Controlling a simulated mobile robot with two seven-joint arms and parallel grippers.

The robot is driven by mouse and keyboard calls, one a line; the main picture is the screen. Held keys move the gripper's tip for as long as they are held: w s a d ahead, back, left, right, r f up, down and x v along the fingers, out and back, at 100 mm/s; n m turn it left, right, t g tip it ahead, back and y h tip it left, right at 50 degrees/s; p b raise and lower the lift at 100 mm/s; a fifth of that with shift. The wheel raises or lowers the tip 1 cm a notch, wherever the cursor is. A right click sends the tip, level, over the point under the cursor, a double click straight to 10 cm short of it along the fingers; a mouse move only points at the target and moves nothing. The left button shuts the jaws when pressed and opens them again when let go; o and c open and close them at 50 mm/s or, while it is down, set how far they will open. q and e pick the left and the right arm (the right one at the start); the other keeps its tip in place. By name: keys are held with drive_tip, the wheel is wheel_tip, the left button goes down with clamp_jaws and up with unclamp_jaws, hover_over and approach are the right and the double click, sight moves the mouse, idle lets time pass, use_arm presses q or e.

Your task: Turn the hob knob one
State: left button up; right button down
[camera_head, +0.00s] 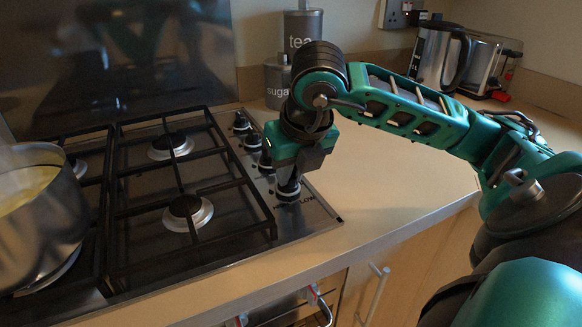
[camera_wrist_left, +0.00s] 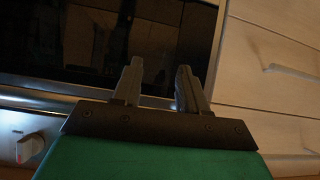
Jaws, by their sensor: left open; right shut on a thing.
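The gas hob (camera_head: 222,248) has a row of black knobs along its right edge. My right gripper (camera_head: 288,180) points down at the front end of that row and is shut on the nearest hob knob (camera_head: 289,190). The gripper partly hides this knob. Other hob knobs (camera_head: 241,123) stand in line behind it, free of the gripper. My left gripper (camera_wrist_left: 158,88) shows only in the left wrist view. It is open and empty, in front of a dark oven door (camera_wrist_left: 130,40).
A steel pot (camera_head: 42,225) stands on the hob's left side. Canisters (camera_head: 303,28), a kettle (camera_head: 440,55) and a toaster (camera_head: 490,62) stand at the back. The counter (camera_head: 400,170) right of the hob is clear.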

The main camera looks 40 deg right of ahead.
use_arm(q)
drive_tip(key=shift+w+r, duration=0.2)
drive_tip(key=shift+w, duration=0.05)
use_arm(e)
drive_tip(key=c, duration=1.1)
unclamp_jaws()
drive_tip(key=shift+r, duration=0.1)
use_arm(q)
drive_tip(key=p, duration=0.2)
drive_tip(key=s+a+r+p, duration=0.1)
drive_tip(key=p, duration=0.1)
drive_tip(key=shift+a+r, duration=0.3)
use_arm(e)
drive_tip(key=v, duration=1.2)
drive_tip(key=shift+r, duration=0.35)
use_arm(q)
drive_tip(key=shift+y, duration=0.3)
use_arm(e)
drive_tip(key=shift+s+a, duration=0.1)
